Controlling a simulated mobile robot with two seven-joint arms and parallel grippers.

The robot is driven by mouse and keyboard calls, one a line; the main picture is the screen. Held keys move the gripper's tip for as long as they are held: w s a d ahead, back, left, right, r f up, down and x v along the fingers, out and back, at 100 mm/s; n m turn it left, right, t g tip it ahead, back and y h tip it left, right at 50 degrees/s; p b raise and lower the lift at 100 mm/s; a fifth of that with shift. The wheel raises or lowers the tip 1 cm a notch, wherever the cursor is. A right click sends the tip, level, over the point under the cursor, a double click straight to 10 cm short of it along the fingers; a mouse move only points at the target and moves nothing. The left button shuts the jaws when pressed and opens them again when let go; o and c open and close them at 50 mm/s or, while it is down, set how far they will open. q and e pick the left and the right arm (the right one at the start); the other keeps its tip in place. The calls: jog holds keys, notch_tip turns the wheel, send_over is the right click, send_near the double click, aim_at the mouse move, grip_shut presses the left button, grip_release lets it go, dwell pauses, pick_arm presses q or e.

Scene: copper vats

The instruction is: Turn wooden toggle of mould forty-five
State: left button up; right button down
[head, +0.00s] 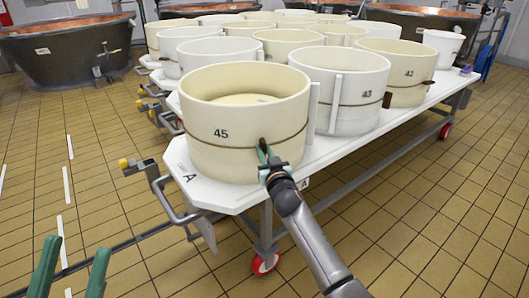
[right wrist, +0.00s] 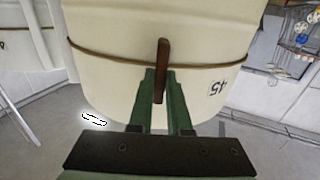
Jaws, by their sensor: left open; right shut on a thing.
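Mould forty-five (head: 205,150) is the cream round tub at the near end of the white table, with its number on the wall. A dark cord (right wrist: 110,57) runs around it. The wooden toggle (right wrist: 163,62) is a brown peg lying across the cord, upright in the right wrist view, near the upside-down number. My right gripper (head: 265,155) is at the mould's near side, its green fingers also in the right wrist view (right wrist: 166,100). They are shut on the toggle, whose lower part is between them. My left gripper (head: 72,258) is open and empty over the floor, lower left.
Mould forty-three (head: 338,118) stands close to the right of mould forty-five, with mould forty-two (head: 408,92) behind it. Several other moulds fill the white table (head: 225,192). A copper vat (head: 65,55) stands at the back left. The tiled floor (head: 440,230) is clear at right.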

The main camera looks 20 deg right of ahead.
jog(key=shift+n, duration=0.3)
jog(key=shift+a+f+n+p, duration=0.1)
jog(key=shift+f+n+p, duration=0.1)
jog(key=shift+n, duration=2.7)
jog(key=shift+a+f+n+p, duration=0.1)
jog(key=shift+a+n+p, duration=0.1)
jog(key=shift+n, duration=2.7)
jog(key=shift+a+f+n+p, duration=0.1)
jog(key=shift+n+p, duration=0.1)
jog(key=shift+n, duration=2.7)
jog(key=c, duration=0.9)
grip_release()
jog(key=shift+o, duration=0.2)
